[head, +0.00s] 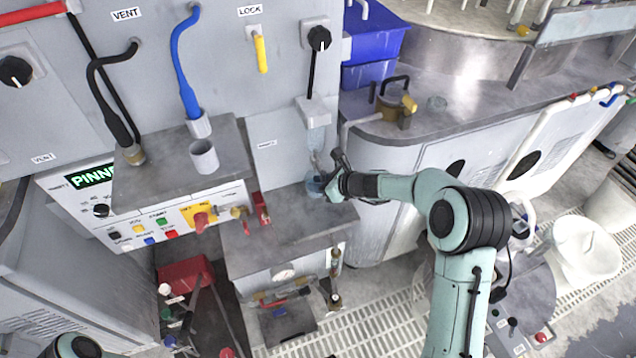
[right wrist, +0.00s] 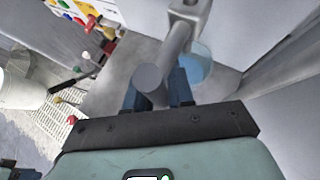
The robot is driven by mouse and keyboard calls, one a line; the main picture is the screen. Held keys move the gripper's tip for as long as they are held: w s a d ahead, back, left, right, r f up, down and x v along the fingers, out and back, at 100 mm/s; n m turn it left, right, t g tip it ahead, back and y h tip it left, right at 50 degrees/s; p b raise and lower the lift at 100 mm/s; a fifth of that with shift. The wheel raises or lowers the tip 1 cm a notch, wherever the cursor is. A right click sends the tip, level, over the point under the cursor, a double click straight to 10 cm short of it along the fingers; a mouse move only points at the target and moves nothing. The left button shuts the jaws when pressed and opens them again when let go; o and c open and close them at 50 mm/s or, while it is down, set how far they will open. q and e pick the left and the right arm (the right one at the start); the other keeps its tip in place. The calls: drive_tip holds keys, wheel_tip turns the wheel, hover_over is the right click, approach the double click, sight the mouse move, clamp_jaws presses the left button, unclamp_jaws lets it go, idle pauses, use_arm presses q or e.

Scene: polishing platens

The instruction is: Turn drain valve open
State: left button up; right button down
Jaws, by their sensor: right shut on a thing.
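The drain valve handle (right wrist: 172,55) is a grey round lever that runs from a grey block (right wrist: 190,8) at the top of the right wrist view. My right gripper (right wrist: 156,88) has one blue fingertip on each side of the lever's end and is shut on it. In the head view my right gripper (head: 325,182) is at the grey cabinet's front, above a metal ledge (head: 285,218); it largely hides the lever there. A translucent blue cup (right wrist: 203,66) stands behind the lever. My left gripper is out of view.
A clear tube (head: 316,138) hangs above my right gripper. A red clamp (head: 261,208) is at the metal ledge's left edge.

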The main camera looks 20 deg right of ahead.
drive_tip(key=shift+f, duration=0.1)
drive_tip(key=c, duration=1.1)
unclamp_jaws()
drive_tip(key=shift+s, duration=0.1)
drive_tip(key=p+v, duration=0.1)
drive_tip(key=v, duration=1.2)
drive_tip(key=shift+s+d, duration=0.1)
drive_tip(key=shift+d, duration=0.1)
